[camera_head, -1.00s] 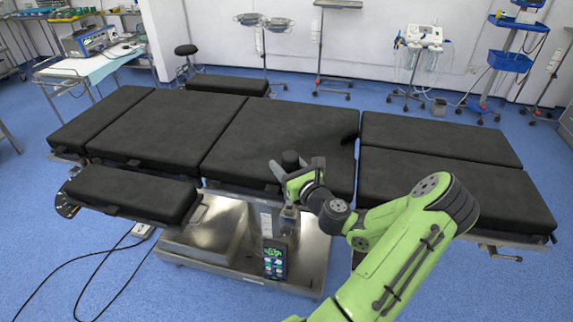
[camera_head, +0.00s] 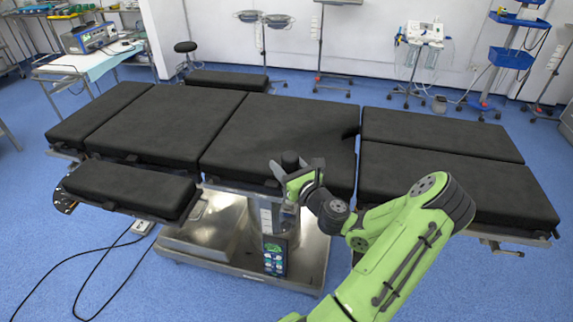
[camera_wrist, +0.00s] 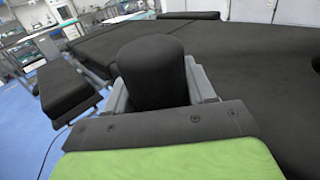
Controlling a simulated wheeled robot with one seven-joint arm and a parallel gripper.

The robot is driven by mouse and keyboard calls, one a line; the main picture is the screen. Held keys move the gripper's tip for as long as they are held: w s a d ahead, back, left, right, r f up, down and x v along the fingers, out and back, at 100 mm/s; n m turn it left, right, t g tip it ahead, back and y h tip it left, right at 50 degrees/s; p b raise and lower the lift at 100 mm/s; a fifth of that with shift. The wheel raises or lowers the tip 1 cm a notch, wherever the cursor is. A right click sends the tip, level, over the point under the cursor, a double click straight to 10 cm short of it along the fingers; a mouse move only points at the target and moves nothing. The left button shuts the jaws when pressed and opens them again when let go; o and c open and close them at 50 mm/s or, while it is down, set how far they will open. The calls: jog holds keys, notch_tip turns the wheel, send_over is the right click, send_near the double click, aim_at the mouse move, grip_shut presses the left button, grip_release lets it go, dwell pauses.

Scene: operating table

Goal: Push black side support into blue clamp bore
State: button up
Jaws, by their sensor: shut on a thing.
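The black side support (camera_wrist: 152,72) is a rounded dark pad standing upright between the jaws in the wrist view. In the head view its top (camera_head: 290,160) shows above my gripper (camera_head: 291,177). My gripper (camera_wrist: 158,92) is shut on the side support, with a grey finger on each side of it. It is at the near long edge of the operating table (camera_head: 265,130). The lower part of the support is hidden by my gripper. I cannot make out the blue clamp or its bore in either view.
A padded arm board (camera_head: 130,188) juts out at the table's near left. The steel base (camera_head: 220,238) and a control pendant (camera_head: 274,256) lie below my gripper. Cables (camera_head: 100,262) run over the floor at left. Carts and stands line the back wall.

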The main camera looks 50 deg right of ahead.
jog(key=shift+f, duration=0.45)
jog(key=o, duration=1.3)
jog(key=p+v, duration=0.7)
jog(key=v, duration=0.8)
jog(key=shift+s+p, duration=0.3)
jog(key=shift+s, duration=0.05)
